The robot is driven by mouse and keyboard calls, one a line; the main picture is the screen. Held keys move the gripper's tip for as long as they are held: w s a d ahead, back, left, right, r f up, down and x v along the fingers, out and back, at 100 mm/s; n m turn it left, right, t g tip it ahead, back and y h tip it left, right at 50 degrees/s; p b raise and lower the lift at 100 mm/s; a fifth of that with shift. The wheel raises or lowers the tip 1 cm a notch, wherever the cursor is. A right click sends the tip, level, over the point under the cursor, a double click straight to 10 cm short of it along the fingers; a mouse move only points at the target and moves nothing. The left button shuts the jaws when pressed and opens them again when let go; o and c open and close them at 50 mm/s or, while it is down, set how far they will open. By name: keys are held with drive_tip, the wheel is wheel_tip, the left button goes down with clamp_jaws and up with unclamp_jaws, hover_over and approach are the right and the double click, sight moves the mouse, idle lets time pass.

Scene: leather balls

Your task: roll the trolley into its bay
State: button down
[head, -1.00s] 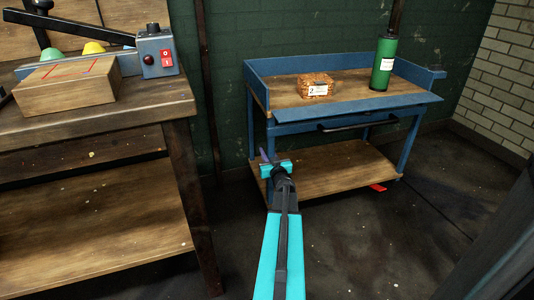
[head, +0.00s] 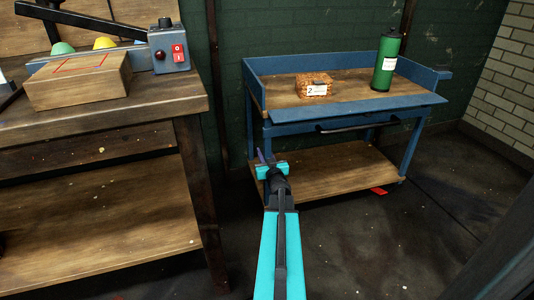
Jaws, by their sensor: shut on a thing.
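The trolley (head: 345,112) is blue with a wooden top, a wooden lower shelf and a dark front handle (head: 355,127). It stands upright against the dark green wall, right of the workbench. My gripper (head: 267,162) is cyan and sits low at the trolley's front left leg, shut on the trolley there. Its fingertips are small and partly hidden, so the exact hold is unclear. A wicker box (head: 314,85) with a label and a green canister (head: 386,62) stand on the trolley's top. I cannot make out any marking of the bay.
A wooden workbench (head: 110,122) with a lower shelf stands at the left, its right leg (head: 200,190) close to the trolley. A red piece (head: 379,191) shows by the trolley's right front wheel. A pale brick wall (head: 505,85) is at the right. The floor in front is clear.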

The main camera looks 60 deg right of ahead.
drive_tip(key=shift+w+a, duration=0.4)
drive_tip(key=shift+a, duration=0.15)
drive_tip(key=c, duration=1.4)
unclamp_jaws()
drive_tip(key=shift+c, duration=0.2)
drive_tip(key=shift+s, duration=0.15)
drive_tip(key=p+v, duration=1)
drive_tip(key=v, duration=0.3)
drive_tip(key=shift+s+a, duration=0.2)
